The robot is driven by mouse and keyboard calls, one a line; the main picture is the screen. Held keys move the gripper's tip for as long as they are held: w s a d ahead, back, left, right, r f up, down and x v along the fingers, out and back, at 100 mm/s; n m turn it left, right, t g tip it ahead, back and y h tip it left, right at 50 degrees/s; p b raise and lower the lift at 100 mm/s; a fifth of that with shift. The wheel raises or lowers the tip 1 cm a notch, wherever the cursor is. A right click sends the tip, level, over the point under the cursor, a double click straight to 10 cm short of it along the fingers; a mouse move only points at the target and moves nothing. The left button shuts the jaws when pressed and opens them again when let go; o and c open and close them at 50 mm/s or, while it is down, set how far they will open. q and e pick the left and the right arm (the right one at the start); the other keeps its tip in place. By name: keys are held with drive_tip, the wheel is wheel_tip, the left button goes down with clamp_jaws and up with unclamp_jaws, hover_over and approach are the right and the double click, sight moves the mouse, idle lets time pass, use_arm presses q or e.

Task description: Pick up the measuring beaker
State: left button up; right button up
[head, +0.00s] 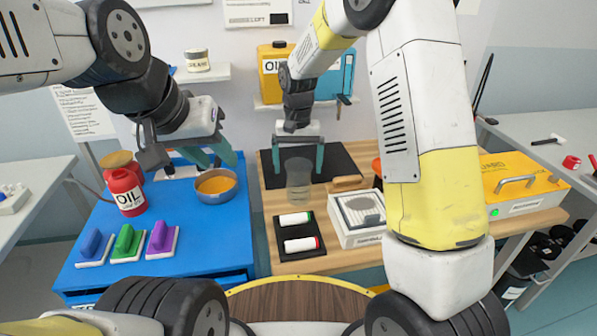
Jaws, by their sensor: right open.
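The measuring beaker (299,184) is a clear grey, see-through vessel. It stands upright at the front edge of the black mat (340,165) on the wooden bench. My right gripper (299,160) points down over it with its two teal fingers apart, one on each side of the beaker's upper part. I cannot tell whether either finger touches it. My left gripper (210,157) is above the back of the blue table, near the metal bowl (233,191) of amber liquid. Its teal fingers look apart, with nothing seen between them.
A black tray (282,251) with two rollers and a white box (347,235) lie in front of the beaker. A wooden piece (348,182) lies right of it.

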sight(299, 181)
wheel_tip(299, 181, down, 6)
drive_tip(key=shift+d+f, duration=0.1)
drive_tip(key=c, duration=1.5)
drive_tip(key=shift+o, duration=0.2)
